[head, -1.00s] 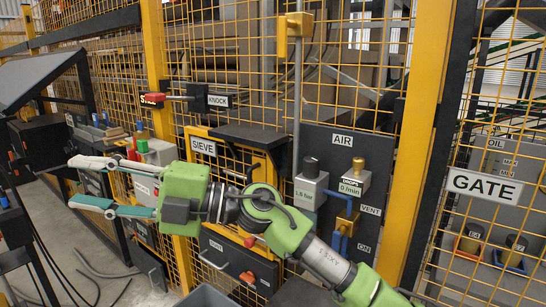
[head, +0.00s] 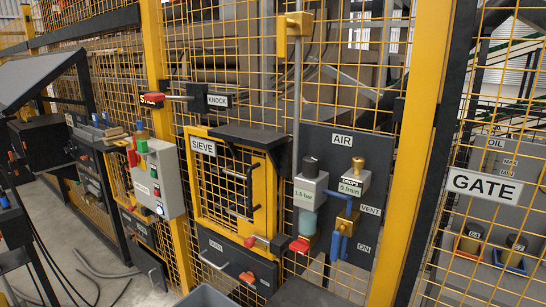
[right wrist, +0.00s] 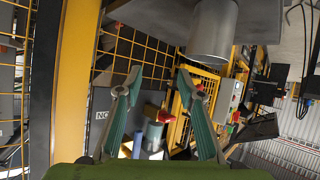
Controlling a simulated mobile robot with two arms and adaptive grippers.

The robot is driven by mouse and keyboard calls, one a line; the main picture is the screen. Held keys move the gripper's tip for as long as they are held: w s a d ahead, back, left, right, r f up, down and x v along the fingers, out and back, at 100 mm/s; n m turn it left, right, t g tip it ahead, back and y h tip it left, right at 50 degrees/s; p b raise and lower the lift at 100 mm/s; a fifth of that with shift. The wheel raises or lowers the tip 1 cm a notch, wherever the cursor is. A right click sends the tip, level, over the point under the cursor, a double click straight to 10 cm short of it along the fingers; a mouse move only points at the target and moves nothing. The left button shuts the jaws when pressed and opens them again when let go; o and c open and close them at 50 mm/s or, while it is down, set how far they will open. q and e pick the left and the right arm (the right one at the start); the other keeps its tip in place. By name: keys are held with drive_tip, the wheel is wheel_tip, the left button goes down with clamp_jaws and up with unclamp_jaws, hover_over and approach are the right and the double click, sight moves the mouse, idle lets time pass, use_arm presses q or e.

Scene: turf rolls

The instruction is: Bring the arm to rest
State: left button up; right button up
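My right gripper (right wrist: 159,82) shows in the right wrist view, with its two teal-padded fingers spread apart and nothing held between them. Behind the fingers, some way off, are the blue and red parts (right wrist: 153,130) of what looks like the air panel. In the head view neither gripper nor arm shows. The air panel (head: 342,143) there is in full view, with its gauge block, brass fitting and blue handle (head: 338,247). My left gripper is in no view.
The yellow mesh fence (head: 262,50) carries the sieve door (head: 235,185), the knock handle (head: 180,98) and a grey control box (head: 157,178). A yellow post (head: 425,130) and the GATE sign (head: 485,186) stand right. A grey metal cylinder (right wrist: 213,32) hangs near the right gripper.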

drive_tip(key=s+d+f+g, duration=0.2)
drive_tip(key=s+f+g, duration=0.15)
drive_tip(key=s, duration=0.45)
drive_tip(key=s+d+f+g, duration=0.3)
drive_tip(key=s+f, duration=0.2)
drive_tip(key=s, duration=0.4)
drive_tip(key=s+d+f+g, duration=0.2)
drive_tip(key=s+f+g, duration=0.15)
drive_tip(key=s, duration=0.45)
drive_tip(key=s+f, duration=0.3)
drive_tip(key=f, duration=2.6)
drive_tip(key=s+d+f+g, duration=0.1)
drive_tip(key=s+d+f, duration=0.2)
drive_tip(key=s+f, duration=1.1)
drive_tip(key=s, duration=0.2)
drive_tip(key=shift+s+f+g+h, duration=0.25)
drive_tip(key=shift+s+g+h, duration=0.05)
drive_tip(key=shift+h, duration=0.1)
